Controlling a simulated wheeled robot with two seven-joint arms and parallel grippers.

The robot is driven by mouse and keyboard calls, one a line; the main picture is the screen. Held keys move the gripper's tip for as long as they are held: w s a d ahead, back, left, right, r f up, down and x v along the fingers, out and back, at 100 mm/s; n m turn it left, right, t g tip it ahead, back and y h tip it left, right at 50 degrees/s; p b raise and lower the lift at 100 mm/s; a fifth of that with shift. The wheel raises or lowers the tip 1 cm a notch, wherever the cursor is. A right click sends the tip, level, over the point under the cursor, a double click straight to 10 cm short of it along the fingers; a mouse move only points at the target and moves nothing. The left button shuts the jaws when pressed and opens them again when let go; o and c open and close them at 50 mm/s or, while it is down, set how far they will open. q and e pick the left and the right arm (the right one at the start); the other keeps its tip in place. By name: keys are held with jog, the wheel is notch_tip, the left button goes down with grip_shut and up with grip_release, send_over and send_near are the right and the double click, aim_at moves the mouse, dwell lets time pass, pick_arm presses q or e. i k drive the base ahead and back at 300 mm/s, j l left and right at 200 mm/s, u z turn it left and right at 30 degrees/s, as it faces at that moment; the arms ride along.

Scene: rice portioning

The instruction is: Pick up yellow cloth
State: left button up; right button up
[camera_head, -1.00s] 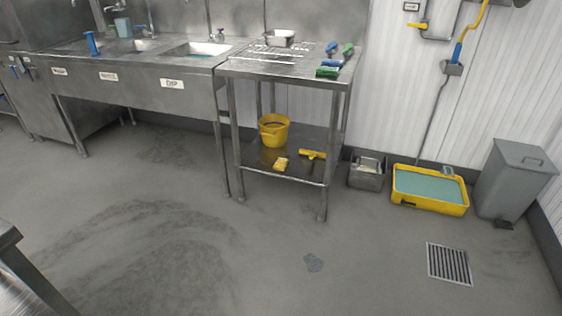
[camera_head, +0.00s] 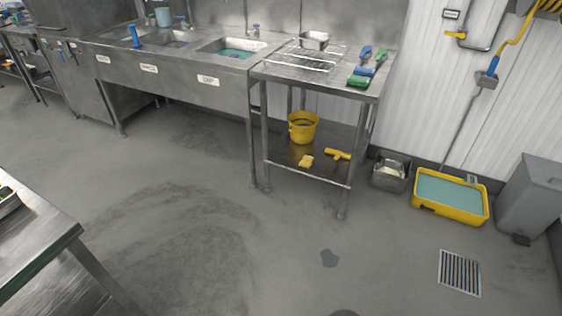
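A small yellow cloth (camera_head: 306,161) lies on the lower shelf (camera_head: 319,168) of the steel side table, near its front edge. A yellow bucket (camera_head: 303,127) stands behind it on the same shelf, and a yellow tool with a short handle (camera_head: 338,154) lies to its right. Neither of my grippers shows in the head view, and nothing touches the cloth.
The table's upper top (camera_head: 330,75) carries a metal pan and several brushes. A sink unit (camera_head: 180,80) adjoins it on the left. A yellow footbath tray (camera_head: 451,212) and a grey bin (camera_head: 529,195) stand right. A steel table (camera_head: 55,235) is at near left. Floor between is clear.

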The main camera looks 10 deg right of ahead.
aim_at(307, 160)
jog(key=i+l+u, duration=0.15)
jog(key=l+u, duration=0.3)
jog(key=l, duration=0.5)
jog(key=l+u, duration=0.4)
jog(key=l, duration=0.55)
